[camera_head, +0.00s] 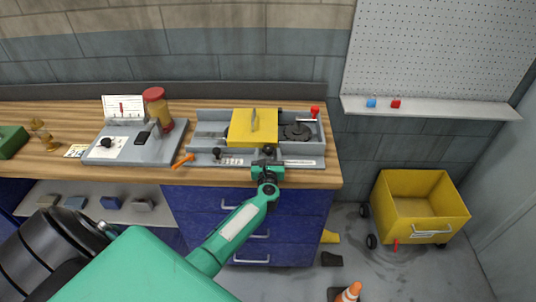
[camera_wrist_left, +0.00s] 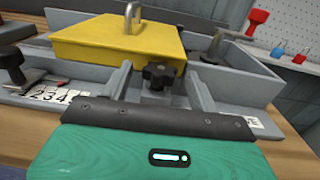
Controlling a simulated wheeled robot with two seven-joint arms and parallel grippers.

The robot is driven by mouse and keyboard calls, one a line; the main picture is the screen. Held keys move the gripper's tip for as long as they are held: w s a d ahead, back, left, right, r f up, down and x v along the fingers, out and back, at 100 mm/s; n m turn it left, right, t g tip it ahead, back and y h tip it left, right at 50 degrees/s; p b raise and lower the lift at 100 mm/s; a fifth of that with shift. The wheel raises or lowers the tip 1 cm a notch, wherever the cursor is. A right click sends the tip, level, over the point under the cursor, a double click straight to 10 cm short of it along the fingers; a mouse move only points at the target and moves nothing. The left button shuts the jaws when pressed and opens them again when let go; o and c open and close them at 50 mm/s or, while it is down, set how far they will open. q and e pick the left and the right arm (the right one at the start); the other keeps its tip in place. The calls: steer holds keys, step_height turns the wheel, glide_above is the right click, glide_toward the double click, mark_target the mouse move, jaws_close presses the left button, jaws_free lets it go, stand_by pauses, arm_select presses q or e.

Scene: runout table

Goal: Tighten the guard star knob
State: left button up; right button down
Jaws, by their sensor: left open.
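The guard star knob (camera_wrist_left: 159,76) is black and lobed. In the left wrist view it sits on the front of the grey machine, just below the front edge of the yellow guard (camera_wrist_left: 120,40). In the head view the yellow guard (camera_head: 254,128) lies over the middle of the grey machine (camera_head: 202,116), and the knob is a small dark shape at its front. My left gripper (camera_head: 268,164) is at the machine's front edge, close to the knob. It is open, with the knob between its fingers in the wrist view; contact cannot be told. My right gripper is not in view.
A red-topped lever (camera_head: 314,112) stands at the machine's right. An orange tool (camera_head: 183,161) lies at its left front. A grey panel (camera_head: 132,145) and a red-lidded jar (camera_head: 157,103) stand further left on the bench. A yellow wheeled bin (camera_head: 420,205) stands on the floor at right.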

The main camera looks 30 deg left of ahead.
arm_select(q)
steer(key=c, duration=1)
steer(key=shift+o, duration=0.2)
steer(key=shift+s+m+t+h, duration=0.1)
steer(key=shift+m+t+h, duration=0.2)
steer(key=shift+h, duration=0.1)
steer(key=m+h+b, duration=0.1)
steer(key=m+t+h, duration=0.1)
steer(key=h, duration=0.1)
steer(key=shift+s+a+f+t+b, duration=0.1)
steer(key=shift+a+f+t+b, duration=0.05)
steer(key=shift+a+t+b, duration=0.2)
steer(key=shift+a+m+t+h+b, duration=0.2)
steer(key=shift+m+h+b, duration=0.6)
steer(key=shift+h, duration=0.55)
steer(key=shift+a+m+t+h+b, duration=0.15)
steer(key=shift+m+h+b, duration=0.3)
steer(key=shift+m+h, duration=0.75)
steer(key=shift+h, duration=0.25)
steer(key=o, duration=1)
steer(key=shift+r, duration=0.2)
steer(key=shift+c, duration=0.2)
